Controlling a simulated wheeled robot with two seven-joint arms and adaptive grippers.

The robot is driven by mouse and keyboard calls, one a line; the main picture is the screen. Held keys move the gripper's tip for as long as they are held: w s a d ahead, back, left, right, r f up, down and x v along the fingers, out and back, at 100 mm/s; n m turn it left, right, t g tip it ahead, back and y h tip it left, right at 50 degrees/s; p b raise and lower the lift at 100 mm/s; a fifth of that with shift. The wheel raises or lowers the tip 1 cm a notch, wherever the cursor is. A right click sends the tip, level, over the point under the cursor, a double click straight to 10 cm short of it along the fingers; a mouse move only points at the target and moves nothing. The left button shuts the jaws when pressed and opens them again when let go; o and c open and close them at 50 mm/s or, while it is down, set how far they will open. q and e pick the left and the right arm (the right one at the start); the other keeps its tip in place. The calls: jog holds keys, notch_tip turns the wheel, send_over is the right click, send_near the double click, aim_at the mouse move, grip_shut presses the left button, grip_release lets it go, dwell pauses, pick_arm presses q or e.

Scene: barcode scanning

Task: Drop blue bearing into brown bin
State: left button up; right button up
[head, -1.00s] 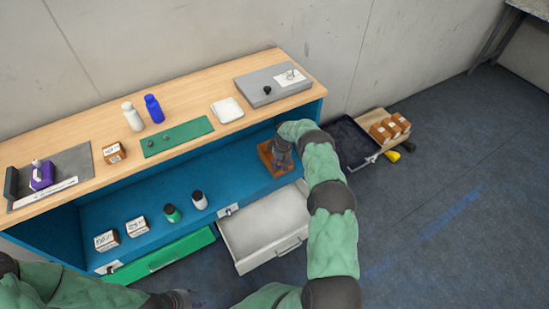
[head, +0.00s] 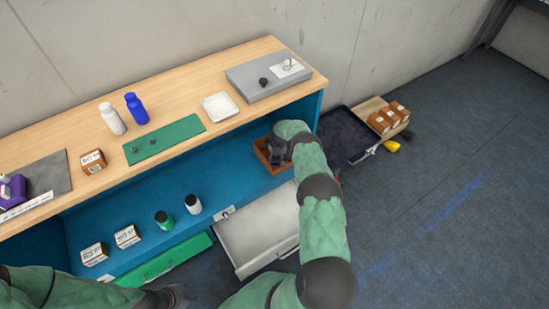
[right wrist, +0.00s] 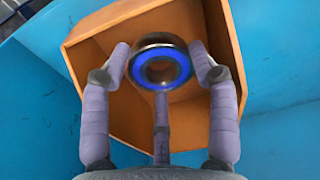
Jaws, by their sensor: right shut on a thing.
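The blue bearing (right wrist: 181,68), a metal ring with a blue face, is held between the fingers of my right gripper (right wrist: 161,75) in the right wrist view. The brown bin (right wrist: 93,32) is an open box directly behind the bearing in that view, its inside visible around the fingers. In the head view the brown bin (head: 262,158) stands at the right end of the blue shelf, and my right gripper (head: 277,154) is over it; the bearing is hidden there. My left gripper (head: 178,298) is at the bottom edge, too small and dark to read.
An open white drawer (head: 245,238) and a green drawer (head: 165,262) stick out below the shelf. Bottles and small boxes stand on the shelf and wooden top (head: 180,90). A dark tray (head: 345,135) lies to the right of the bench.

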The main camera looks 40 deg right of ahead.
jog(key=shift+w+d+r, duration=0.1)
jog(key=shift+d, duration=0.05)
jog(key=shift+f, duration=0.5)
jog(key=shift+f, duration=0.1)
jog(key=o, duration=1.1)
jog(key=shift+c, duration=0.2)
